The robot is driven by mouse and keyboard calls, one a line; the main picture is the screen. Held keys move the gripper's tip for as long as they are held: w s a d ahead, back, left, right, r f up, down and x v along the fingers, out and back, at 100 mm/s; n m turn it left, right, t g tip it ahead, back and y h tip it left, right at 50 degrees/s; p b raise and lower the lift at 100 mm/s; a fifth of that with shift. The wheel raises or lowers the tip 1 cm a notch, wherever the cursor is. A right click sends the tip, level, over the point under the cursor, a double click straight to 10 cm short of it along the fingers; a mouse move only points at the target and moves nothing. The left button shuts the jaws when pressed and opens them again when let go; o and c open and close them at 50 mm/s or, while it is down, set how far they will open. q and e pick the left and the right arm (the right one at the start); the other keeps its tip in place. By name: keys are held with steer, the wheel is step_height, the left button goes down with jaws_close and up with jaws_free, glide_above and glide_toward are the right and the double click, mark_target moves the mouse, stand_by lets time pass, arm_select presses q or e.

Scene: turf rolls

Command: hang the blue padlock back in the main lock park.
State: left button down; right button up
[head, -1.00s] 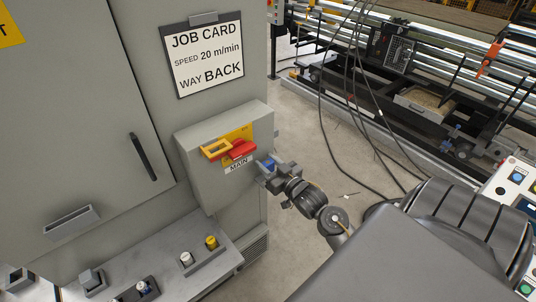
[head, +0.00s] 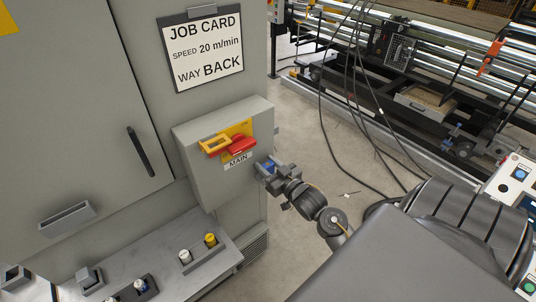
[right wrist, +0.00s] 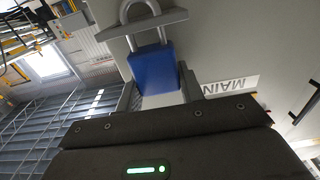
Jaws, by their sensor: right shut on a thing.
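The blue padlock (right wrist: 153,68) is between the fingers of my right gripper (right wrist: 158,92), which is shut on it. Its grey shackle (right wrist: 138,10) points away from the gripper. A grey bar (right wrist: 115,32) crosses the shackle in the right wrist view; I cannot tell whether the shackle passes through it or only overlaps it. In the head view, my right gripper (head: 270,170) and a bit of the padlock (head: 265,168) are beside the lower right edge of the grey box marked MAIN (head: 238,160). My left gripper is not in view.
A job card (head: 205,50) hangs above. Black cables (head: 360,140) hang right of my arm, over open floor.

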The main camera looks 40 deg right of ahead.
steer(key=shift+f+b, duration=0.45)
steer(key=shift+f, duration=0.35)
steer(key=o, duration=1.1)
steer(key=s+b, duration=0.3)
steer(key=s, duration=0.8)
steer(key=shift+a+b, duration=0.15)
steer(key=shift+b, duration=0.15)
steer(key=shift+w, duration=0.1)
